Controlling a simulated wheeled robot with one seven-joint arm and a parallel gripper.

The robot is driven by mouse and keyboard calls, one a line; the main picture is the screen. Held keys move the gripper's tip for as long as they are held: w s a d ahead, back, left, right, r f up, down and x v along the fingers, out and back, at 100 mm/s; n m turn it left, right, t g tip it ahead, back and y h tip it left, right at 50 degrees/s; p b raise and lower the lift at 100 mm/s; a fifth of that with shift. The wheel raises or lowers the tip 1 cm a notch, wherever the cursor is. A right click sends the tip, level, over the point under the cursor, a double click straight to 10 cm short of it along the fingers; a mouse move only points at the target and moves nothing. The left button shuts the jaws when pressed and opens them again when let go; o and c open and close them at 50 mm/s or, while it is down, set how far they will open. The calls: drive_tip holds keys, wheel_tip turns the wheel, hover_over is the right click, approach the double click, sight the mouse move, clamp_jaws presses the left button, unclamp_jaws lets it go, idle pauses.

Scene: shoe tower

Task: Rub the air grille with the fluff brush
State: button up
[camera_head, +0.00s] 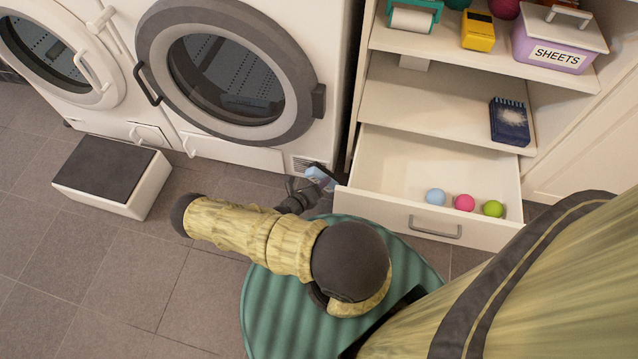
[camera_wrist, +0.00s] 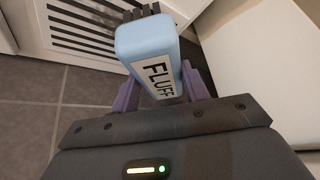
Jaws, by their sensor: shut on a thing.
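The fluff brush (camera_wrist: 146,45) is light blue with a white label reading FLUFF and dark bristles at its far end. My gripper (camera_wrist: 153,92) is shut on it, with a purple finger on each side. In the head view the brush (camera_head: 321,178) is low by the washer's bottom right corner, and my gripper (camera_head: 309,187) holds it from the left. The air grille (camera_wrist: 85,22), a white panel with dark slots, lies just beyond the bristles. It also shows in the head view (camera_head: 303,164), partly hidden by the brush. I cannot tell whether the bristles touch it.
An open drawer (camera_head: 479,233) with three balls sticks out just right of the brush. Shelves (camera_head: 434,106) stand above it. A white step (camera_head: 113,201) with a dark top stands left on the tiled floor. A round green rug (camera_head: 262,312) lies beneath my arm.

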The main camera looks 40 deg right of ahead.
sight(311, 181)
drive_tip(key=shift+w+a+f+b, duration=0.1)
drive_tip(key=shift+w+a+b, duration=0.3)
drive_tip(key=shift+w, duration=0.25)
drive_tip(key=shift+w+a+b, duration=0.4)
drive_tip(key=shift+w, duration=0.25)
drive_tip(key=shift+w+a, duration=0.15)
drive_tip(key=shift+w, duration=0.15)
drive_tip(key=shift+w+a+b, duration=1.05)
drive_tip(key=shift+w+a, duration=0.15)
drive_tip(key=shift+w, duration=0.15)
